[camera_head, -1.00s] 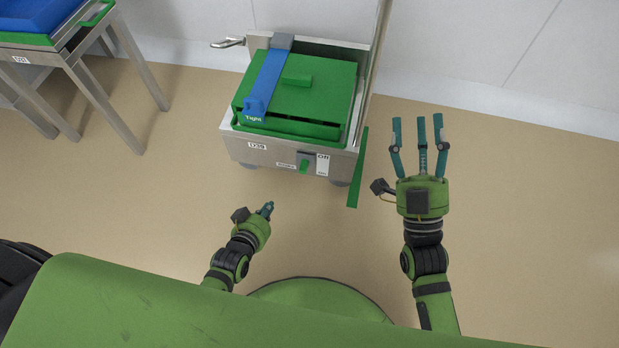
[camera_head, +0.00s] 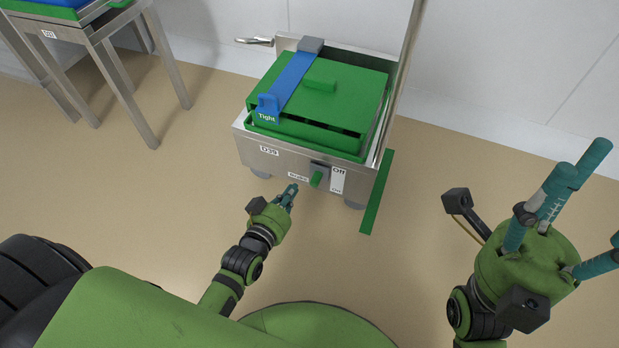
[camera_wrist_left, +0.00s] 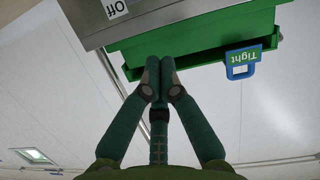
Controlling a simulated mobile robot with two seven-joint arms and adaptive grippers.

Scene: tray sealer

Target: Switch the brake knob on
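The brake knob (camera_head: 316,179) is a small green lever on a dark plate on the front of the steel cart (camera_head: 262,158). It is tilted, with its lower end toward the left. A white label reading Off at its top (camera_head: 338,178) is right of the knob. My left gripper (camera_head: 291,190) is just left of the knob and appears apart from it. In the left wrist view its fingertips (camera_wrist_left: 160,78) meet, with nothing seen between them. The Off label shows upside down there, but I cannot make out the knob. My right gripper (camera_head: 580,205) is open and empty at the right.
The cart carries a green box (camera_head: 345,92) with a blue strap marked Tight (camera_head: 285,85). A steel upright (camera_head: 400,85) and a green strip (camera_head: 377,195) are at its right. A steel stand (camera_head: 95,55) is at upper left. Floor before the cart is clear.

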